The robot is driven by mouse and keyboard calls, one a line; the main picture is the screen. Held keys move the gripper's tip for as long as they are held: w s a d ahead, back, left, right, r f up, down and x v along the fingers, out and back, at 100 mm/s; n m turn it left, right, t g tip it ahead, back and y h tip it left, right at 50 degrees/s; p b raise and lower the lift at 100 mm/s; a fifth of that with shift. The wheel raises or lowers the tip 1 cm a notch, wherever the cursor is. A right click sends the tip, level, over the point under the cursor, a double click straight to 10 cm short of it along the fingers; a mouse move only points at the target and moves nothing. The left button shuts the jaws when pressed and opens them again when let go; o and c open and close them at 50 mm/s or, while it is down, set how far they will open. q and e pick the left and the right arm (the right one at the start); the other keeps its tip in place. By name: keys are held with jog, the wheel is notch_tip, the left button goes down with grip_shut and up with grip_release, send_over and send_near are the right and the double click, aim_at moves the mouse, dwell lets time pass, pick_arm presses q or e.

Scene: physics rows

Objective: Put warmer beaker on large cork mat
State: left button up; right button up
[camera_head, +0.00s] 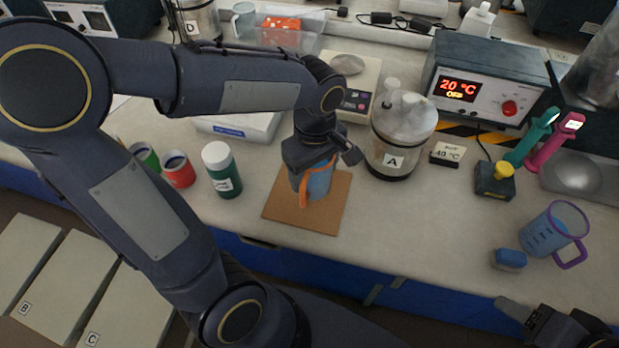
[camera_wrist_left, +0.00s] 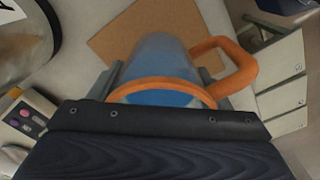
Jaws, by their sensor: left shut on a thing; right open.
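A clear beaker with blue contents and an orange rim and handle (camera_head: 318,183) is over the square brown cork mat (camera_head: 285,212). My left gripper (camera_head: 316,164) is shut on this beaker from above. The left wrist view shows the orange-handled beaker (camera_wrist_left: 165,62) between the fingers, with the cork mat (camera_wrist_left: 125,38) behind it. I cannot tell whether its base touches the mat. My right gripper (camera_head: 535,318) is open and empty at the bottom right, partly cut off.
A glass jar marked A (camera_head: 395,150) stands right of the mat, with a scale (camera_head: 352,82) behind. A green bottle (camera_head: 222,172) stands left. The heater box (camera_head: 485,80) reads 20 °C. The counter right of the mat is fairly clear.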

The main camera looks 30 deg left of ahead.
pick_arm(q)
jog(key=shift+w+a+f, duration=0.15)
jog(key=shift+a+f, duration=0.3)
jog(key=shift+f, duration=0.1)
jog(key=shift+w+a+f, duration=0.1)
jog(key=shift+a+f, duration=0.1)
jog(key=shift+f, duration=1.6)
jog(key=shift+b, duration=0.3)
jog(key=shift+f, duration=0.2)
jog(key=o, duration=1.2)
